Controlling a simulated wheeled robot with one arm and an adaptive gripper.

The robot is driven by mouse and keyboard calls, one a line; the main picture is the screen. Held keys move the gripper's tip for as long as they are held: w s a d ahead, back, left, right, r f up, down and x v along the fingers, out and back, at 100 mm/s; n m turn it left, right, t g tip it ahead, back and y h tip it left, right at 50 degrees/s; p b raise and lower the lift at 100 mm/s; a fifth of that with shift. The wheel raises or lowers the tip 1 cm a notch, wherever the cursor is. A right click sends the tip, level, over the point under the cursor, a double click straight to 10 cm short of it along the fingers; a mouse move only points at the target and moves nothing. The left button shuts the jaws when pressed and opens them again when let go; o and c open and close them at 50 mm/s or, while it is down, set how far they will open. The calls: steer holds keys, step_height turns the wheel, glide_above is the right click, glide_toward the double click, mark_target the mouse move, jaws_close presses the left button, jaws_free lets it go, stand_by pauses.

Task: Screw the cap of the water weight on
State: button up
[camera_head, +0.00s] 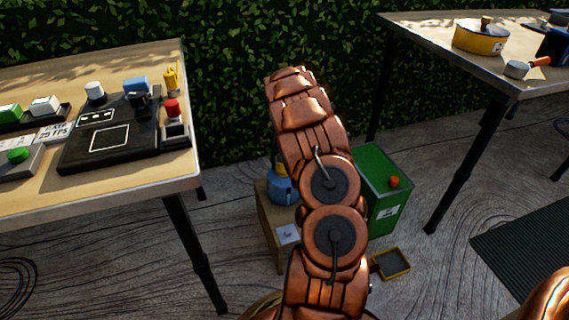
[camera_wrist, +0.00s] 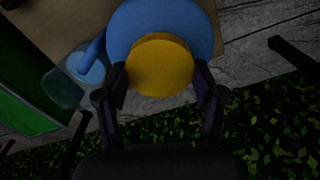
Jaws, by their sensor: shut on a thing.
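The blue water weight (camera_wrist: 125,25) stands on a tan box (camera_wrist: 50,22) and fills the top middle of the wrist view. Its round yellow cap (camera_wrist: 160,66) sits over the blue top, facing the camera. My gripper (camera_wrist: 161,80) has its dark fingers on opposite sides of the cap, shut on it. In the head view the water weight (camera_head: 283,190) shows to the left of my arm, partly covered by it. My gripper and most of the cap are hidden there. How far the cap is threaded cannot be seen.
A green box (camera_head: 375,165) with an orange piece (camera_head: 394,182) stands right of the tan box. A yellow-rimmed tray (camera_head: 408,263) lies on the floor. Tables stand left (camera_head: 40,205) and right (camera_head: 415,30), and a leafy hedge (camera_head: 225,60) runs behind.

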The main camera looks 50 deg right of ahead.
steer(key=shift+m, duration=1.3)
steer(key=shift+r+p, duration=0.1)
steer(key=shift+p, duration=0.25)
steer(key=shift+m+p, duration=0.35)
steer(key=shift+m, duration=1.95)
steer(key=shift+p, duration=0.3)
steer(key=m, duration=0.3)
steer(key=shift+p, duration=0.35)
steer(key=shift+s+m, duration=0.1)
steer(key=shift+m, duration=0.7)
